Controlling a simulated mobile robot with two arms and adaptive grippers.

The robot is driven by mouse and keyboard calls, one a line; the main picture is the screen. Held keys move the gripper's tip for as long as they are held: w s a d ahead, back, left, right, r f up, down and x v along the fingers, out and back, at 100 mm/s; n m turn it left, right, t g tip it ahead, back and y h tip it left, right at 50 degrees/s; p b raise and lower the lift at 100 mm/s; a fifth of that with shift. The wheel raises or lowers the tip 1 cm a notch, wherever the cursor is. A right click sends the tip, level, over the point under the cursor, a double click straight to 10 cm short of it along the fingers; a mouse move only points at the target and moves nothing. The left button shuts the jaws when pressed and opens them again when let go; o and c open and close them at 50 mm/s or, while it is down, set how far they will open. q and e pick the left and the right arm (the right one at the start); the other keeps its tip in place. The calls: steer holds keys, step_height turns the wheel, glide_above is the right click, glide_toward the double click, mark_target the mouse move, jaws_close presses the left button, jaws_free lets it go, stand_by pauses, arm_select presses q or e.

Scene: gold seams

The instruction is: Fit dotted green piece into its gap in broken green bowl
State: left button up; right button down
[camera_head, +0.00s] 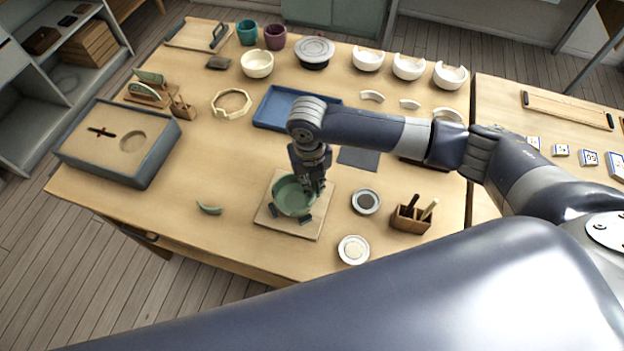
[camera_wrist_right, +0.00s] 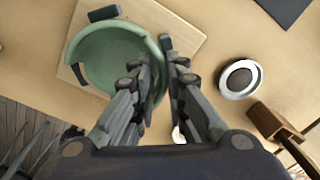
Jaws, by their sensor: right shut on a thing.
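The broken green bowl (camera_head: 292,198) rests on a square wooden board (camera_head: 263,217) near the table's front. It also fills the upper left of the right wrist view (camera_wrist_right: 108,58). My right gripper (camera_head: 315,190) points down at the bowl's right rim. In the wrist view its fingers (camera_wrist_right: 163,62) are closed around a thin green piece (camera_wrist_right: 157,80) at that rim. The fingers hide most of this piece, so I cannot see its dots or whether it sits flush in the gap. Another green shard (camera_head: 209,209) lies on the table left of the board. My left gripper is out of view.
Dark blocks (camera_head: 305,220) stand against the bowl. Right of the board are a dish with dark contents (camera_head: 366,201), a pale dish (camera_head: 354,250) and a wooden tool holder (camera_head: 411,218). A blue tray (camera_head: 270,108) lies behind. The table left of the board is mostly clear.

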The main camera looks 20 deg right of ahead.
steer(key=shift+p, duration=0.85)
stand_by(1.3)
steer(key=shift+f, duration=0.35)
stand_by(0.6)
steer(key=shift+p, duration=0.75)
stand_by(1.1)
steer(key=shift+f, duration=0.3)
stand_by(1.2)
steer(key=c, duration=1.1)
jaws_free()
steer(key=shift+o, duration=0.2)
steer(key=shift+r, duration=0.1)
